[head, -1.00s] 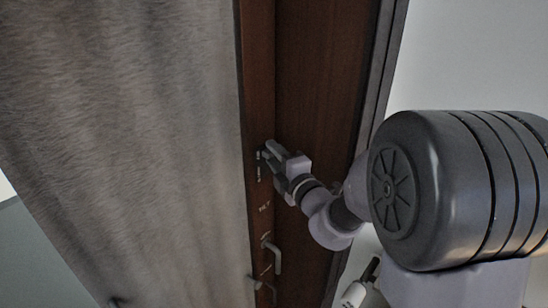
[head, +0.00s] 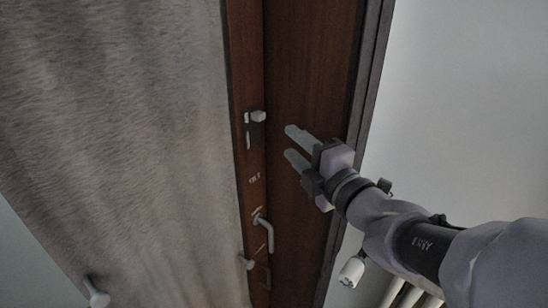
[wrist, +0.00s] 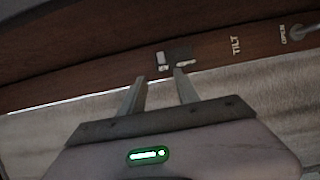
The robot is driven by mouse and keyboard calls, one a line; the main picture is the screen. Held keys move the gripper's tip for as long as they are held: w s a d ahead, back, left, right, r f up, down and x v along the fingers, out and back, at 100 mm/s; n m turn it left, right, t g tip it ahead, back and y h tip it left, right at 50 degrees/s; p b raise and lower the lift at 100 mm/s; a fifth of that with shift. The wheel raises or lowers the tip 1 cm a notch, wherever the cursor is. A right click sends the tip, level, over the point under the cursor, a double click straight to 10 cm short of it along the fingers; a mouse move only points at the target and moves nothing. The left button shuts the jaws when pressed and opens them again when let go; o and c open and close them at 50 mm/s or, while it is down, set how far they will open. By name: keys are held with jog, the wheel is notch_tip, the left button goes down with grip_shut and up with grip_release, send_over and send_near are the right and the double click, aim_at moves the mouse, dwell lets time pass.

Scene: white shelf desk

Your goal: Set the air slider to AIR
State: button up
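The air slider (head: 254,131) is a dark plate on the brown frame with a pale block-shaped knob (head: 258,116) at its upper end in the head view. In the wrist view the dark plate (wrist: 181,54) lies just beyond my fingertips, with the pale knob (wrist: 162,62) at its left end. No AIR lettering is readable. My gripper (head: 292,143) is open and empty, to the right of the slider and apart from it in the head view. Its two fingers also show apart in the wrist view (wrist: 159,76).
A TILT label (wrist: 236,45) and an OPEN label (wrist: 283,34) stand to the right of the slider in the wrist view. A lever handle (head: 266,232) sticks out below the slider in the head view. A grey textured panel (head: 120,130) is at left.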

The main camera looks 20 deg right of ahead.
jog(key=b+v, duration=0.1)
jog(key=v, duration=0.3)
jog(key=shift+r+b, duration=0.1)
jog(key=shift+b, duration=0.3)
